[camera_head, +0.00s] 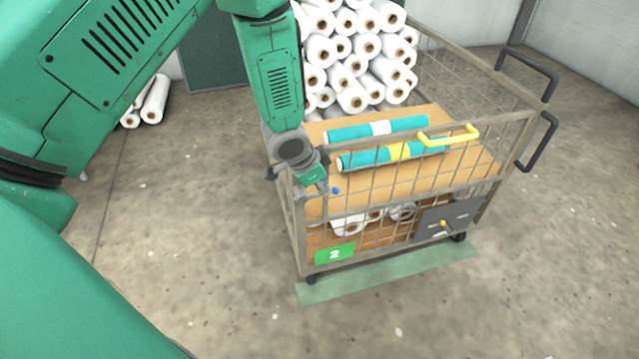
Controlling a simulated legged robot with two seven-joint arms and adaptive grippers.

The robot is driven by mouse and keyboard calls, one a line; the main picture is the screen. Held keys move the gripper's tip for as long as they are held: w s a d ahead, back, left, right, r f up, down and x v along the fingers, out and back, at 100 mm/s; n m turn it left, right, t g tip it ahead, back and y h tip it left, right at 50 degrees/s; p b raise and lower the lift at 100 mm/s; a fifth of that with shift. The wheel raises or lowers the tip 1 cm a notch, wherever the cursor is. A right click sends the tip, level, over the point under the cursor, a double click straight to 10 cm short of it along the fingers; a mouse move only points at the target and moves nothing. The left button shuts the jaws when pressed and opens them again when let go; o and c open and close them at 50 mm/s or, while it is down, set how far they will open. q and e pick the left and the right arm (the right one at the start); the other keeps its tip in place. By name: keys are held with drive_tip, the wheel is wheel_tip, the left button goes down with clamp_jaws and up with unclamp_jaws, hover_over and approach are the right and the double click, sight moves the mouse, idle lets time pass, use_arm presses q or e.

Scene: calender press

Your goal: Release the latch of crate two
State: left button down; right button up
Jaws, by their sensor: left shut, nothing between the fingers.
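Crate two is a wheeled wire-mesh cart (318,218) with a green label (334,254) marked "2" low on its front. A yellow handle (450,137) sits on the front top rail, right of centre. A dark grey plate with a small yellow knob (443,223) is on the lower right front. I cannot tell which part is the latch. My left gripper (322,189) is shut and empty at the cart's front left, with a small blue ball (336,190) beside its tip. Whether the gripper touches the cart is unclear. My right gripper is out of view.
Two teal rolls (376,129) lie on the cart's brown shelf. White rolls (355,60) are stacked behind them, and more lie on the lower level. Black handles (536,140) stick out at right. A green floor strip (390,274) runs before the cart. The front floor is clear.

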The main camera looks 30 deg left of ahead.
use_arm(q)
drive_tip(key=shift+d+r+p, duration=0.4)
drive_tip(key=shift+r+p, duration=0.05)
drive_tip(key=shift+r, duration=0.35)
drive_tip(key=shift+a+p, duration=0.5)
drive_tip(key=shift+a, duration=0.15)
wheel_tip(320, 180, up, 13)
drive_tip(key=s+d+p, duration=0.2)
drive_tip(key=d+p, duration=0.1)
drive_tip(key=p, duration=0.3)
drive_tip(key=s+f+n+g, duration=0.1)
drive_tip(key=s+f, duration=0.4)
drive_tip(key=s, duration=0.5)
drive_tip(key=s+f+n+g, duration=0.2)
drive_tip(key=s+f, duration=0.3)
drive_tip(key=s, duration=0.5)
drive_tip(key=s+d+f+n+g+y, duration=0.1)
drive_tip(key=s+f+n, duration=0.3)
drive_tip(key=s, duration=0.6)
wheel_tip(320, 180, down, 2)
drive_tip(key=shift+s+f, duration=0.1)
drive_tip(key=shift+s, duration=0.1)
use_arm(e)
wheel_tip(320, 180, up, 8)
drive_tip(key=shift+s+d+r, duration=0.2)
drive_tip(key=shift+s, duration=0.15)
